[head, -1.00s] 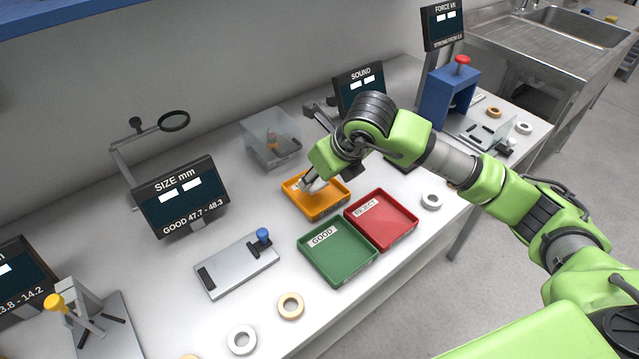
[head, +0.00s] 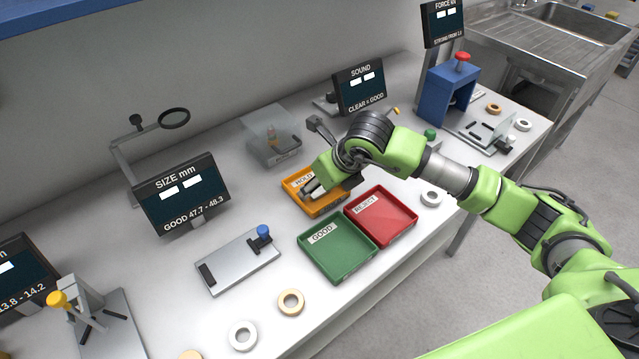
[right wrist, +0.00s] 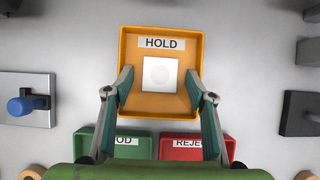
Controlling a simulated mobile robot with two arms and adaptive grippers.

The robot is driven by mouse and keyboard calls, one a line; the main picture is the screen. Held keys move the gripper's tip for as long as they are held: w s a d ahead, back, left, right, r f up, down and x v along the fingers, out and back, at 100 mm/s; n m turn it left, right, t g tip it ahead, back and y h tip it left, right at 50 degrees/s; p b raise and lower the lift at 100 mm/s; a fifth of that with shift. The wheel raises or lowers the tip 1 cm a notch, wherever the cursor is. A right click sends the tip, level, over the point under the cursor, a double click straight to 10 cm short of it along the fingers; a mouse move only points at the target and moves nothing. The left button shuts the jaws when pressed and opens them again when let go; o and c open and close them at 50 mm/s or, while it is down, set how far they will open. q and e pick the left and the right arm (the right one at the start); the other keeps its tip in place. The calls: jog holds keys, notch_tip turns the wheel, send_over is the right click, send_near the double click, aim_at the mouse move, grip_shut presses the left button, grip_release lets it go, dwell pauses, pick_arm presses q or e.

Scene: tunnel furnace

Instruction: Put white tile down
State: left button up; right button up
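The white tile (right wrist: 160,74) lies flat inside the orange HOLD tray (right wrist: 190,112), below its label, in the right wrist view. My right gripper (right wrist: 159,88) is open, with one finger on each side of the tile and a gap to it on both sides. In the head view the right gripper (head: 313,192) is over the orange tray (head: 290,195), and I cannot make out the tile there. My left gripper is not in view.
The green GOOD tray (head: 338,256) and red REJECT tray (head: 385,218) stand in front of the orange tray. A clear bin (head: 270,135) is behind it. A metal fixture with a blue knob (head: 237,263) is to its left. Several rings lie along the front edge.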

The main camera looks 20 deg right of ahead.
jog(key=shift+r, duration=0.15)
jog(key=b+v, duration=0.1)
jog(key=v, duration=1.1)
